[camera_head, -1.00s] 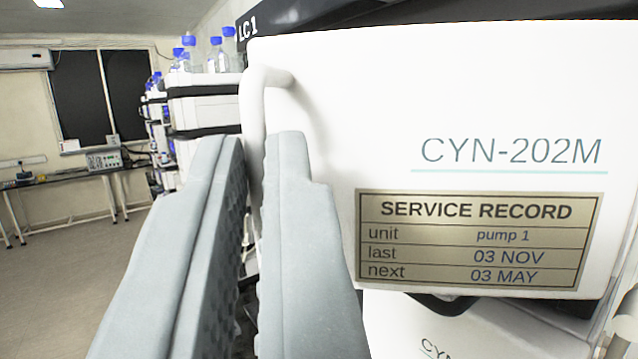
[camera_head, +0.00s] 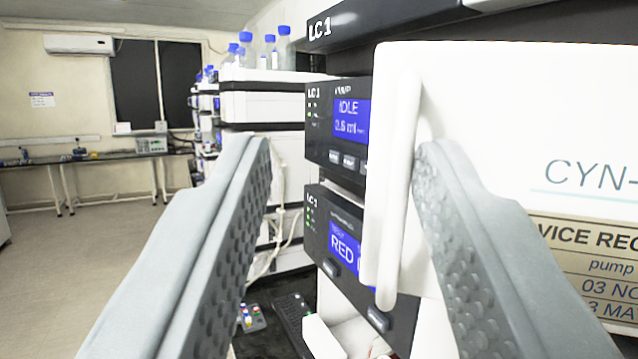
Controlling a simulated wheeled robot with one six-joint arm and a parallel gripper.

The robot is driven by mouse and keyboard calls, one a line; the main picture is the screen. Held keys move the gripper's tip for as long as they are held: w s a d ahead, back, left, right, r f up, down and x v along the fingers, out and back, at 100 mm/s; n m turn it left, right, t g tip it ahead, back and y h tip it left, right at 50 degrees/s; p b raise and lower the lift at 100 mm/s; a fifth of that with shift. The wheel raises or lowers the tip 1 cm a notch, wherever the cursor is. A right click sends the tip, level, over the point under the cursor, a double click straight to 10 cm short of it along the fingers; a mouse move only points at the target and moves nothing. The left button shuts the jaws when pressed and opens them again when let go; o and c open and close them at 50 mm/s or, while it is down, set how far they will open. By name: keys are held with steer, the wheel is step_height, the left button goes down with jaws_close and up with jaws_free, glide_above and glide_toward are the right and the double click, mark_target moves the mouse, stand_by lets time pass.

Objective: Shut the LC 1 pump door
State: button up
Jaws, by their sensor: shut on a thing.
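The white pump door (camera_head: 490,110) fills the right of the view, standing open in front of the dark LC 1 stack. It bears "CYN-" lettering and a service record plate (camera_head: 590,262). Its white bar handle (camera_head: 398,190) runs upright along the left edge. My gripper (camera_head: 345,150) has its two grey fingers spread wide. The handle is between them, close beside the right finger; contact there is unclear. A wide gap separates it from the left finger. The pump front (camera_head: 325,125), with a blue IDLE display, shows left of the door. The hinge is out of view.
A lower LC 1 unit (camera_head: 318,225) with a blue RED display is below the pump. Another white stack (camera_head: 262,105) with blue-capped bottles stands behind at left. A bench (camera_head: 95,158) lines the far wall; the floor at left is clear.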

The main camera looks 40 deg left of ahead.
stand_by(0.3)
steer(key=v, duration=1.7)
steer(key=shift+s+f, duration=0.2)
steer(key=shift+d, duration=0.1)
steer(key=c, duration=0.6)
steer(key=m, duration=0.1)
steer(key=d+r+m+y, duration=0.1)
steer(key=m, duration=0.1)
steer(key=shift+w+d+g, duration=0.15)
steer(key=shift+g, duration=0.15)
jaws_close()
steer(key=w+d+f+m+g, duration=0.1)
steer(key=d+m+g, duration=0.3)
steer(key=m, duration=0.9)
steer(key=x, duration=1.3)
steer(key=shift+w+r, duration=0.15)
steer(key=shift+w, duration=0.3)
